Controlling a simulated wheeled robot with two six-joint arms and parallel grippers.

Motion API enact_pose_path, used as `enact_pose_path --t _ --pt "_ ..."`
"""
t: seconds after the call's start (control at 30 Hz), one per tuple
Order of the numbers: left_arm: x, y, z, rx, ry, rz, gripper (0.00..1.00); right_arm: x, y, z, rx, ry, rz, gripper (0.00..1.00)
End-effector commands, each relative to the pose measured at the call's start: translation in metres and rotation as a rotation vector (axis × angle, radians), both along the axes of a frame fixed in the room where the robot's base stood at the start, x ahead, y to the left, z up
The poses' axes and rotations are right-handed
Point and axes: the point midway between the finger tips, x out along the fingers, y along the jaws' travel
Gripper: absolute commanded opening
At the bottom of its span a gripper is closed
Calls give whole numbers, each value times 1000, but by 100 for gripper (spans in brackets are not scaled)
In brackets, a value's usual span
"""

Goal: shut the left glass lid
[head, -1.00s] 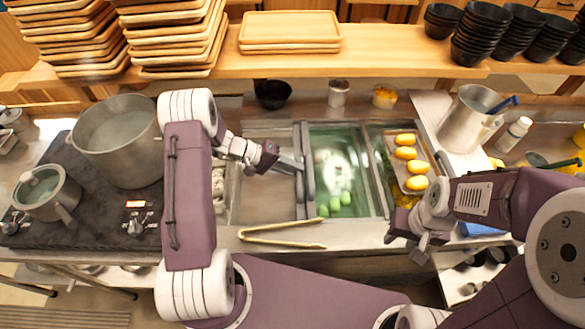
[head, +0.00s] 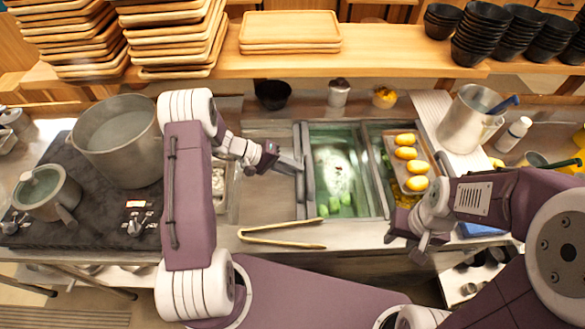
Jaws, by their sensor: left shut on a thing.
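The left glass lid (head: 340,148) is a greenish pane in a metal frame over the middle of the counter. White contents and green pieces show through or beside it; I cannot tell exactly how far it covers the bin. My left gripper (head: 293,164) is at the left side of its frame, shut on what looks like the lid's left edge. The fingers hide the spot they grip. My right gripper (head: 405,246) hangs at the counter's front edge, apart from the lid; the gap between its fingers is unclear.
Tongs (head: 282,237) lie in front of the bins. A tray of yellow pieces (head: 407,168) sits on the right bins. A large pot (head: 118,135) stands on the stove at left, a steel jug (head: 468,118) at right. Small cups line the back.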

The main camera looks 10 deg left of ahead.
Motion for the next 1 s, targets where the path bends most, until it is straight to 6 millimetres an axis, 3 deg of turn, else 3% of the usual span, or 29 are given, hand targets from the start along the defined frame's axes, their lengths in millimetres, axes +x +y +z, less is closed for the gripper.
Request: enact_pose_path --t 0.27,0.5,0.67,1.0 --pt "-2 5 -2 -1 2 -1 0 0 0 -3 0 0 0 40" --pt "-15 55 -4 0 -1 3 0 0 0 -22 0 0 0 40" --pt "-22 77 -2 2 0 1 0 0 0 -27 0 0 0 40" --pt "-24 80 -1 0 2 -1 0 0 0 -26 0 0 0 40"
